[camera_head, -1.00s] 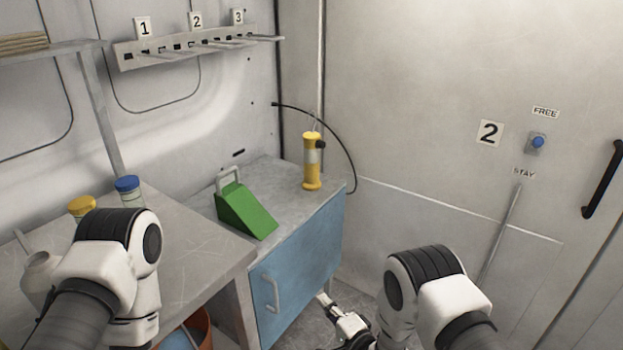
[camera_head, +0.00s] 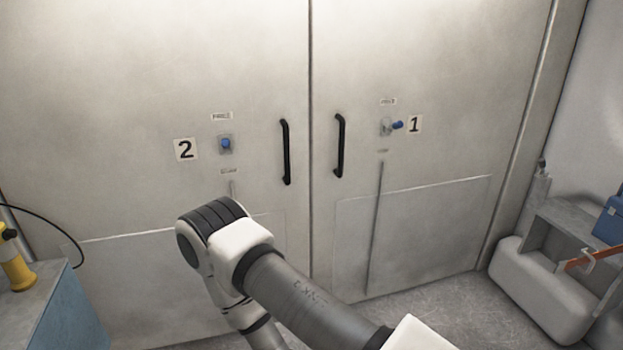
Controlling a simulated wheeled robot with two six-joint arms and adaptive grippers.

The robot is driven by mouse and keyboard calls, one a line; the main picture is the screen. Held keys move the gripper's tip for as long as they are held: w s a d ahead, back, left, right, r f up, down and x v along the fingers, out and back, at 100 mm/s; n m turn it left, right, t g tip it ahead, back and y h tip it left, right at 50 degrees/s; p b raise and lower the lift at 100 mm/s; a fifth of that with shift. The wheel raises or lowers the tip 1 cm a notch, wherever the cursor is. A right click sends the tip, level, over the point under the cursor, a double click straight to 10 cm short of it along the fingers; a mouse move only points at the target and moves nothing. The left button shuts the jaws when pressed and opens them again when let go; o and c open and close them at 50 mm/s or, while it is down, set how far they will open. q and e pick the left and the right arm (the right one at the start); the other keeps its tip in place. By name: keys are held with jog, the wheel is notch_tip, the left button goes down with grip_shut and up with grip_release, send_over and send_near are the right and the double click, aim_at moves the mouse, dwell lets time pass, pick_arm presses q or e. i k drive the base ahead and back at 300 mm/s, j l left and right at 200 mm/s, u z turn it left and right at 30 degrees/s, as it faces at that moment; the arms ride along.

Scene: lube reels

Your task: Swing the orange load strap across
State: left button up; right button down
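The orange load strap (camera_head: 576,265) shows at the far right. It lies at a slant by an open grey frame or shelf (camera_head: 555,226), with a pale clip-like piece beside it. A blue case (camera_head: 612,220) stands just above the strap, cut by the picture edge. Part of one of my arms crosses the lower middle, well left of the strap. Neither of my grippers shows.
Closed double doors fill the middle, with black handles (camera_head: 286,152) and (camera_head: 339,146) and blue-knobbed latches (camera_head: 226,144) and (camera_head: 398,125). A pale rounded box (camera_head: 540,290) stands below the frame. A yellow pump (camera_head: 16,268) stands on a blue cabinet (camera_head: 75,310) at left. Some floor is clear.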

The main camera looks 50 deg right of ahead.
aim_at(583, 258)
jog(key=z, duration=3.3)
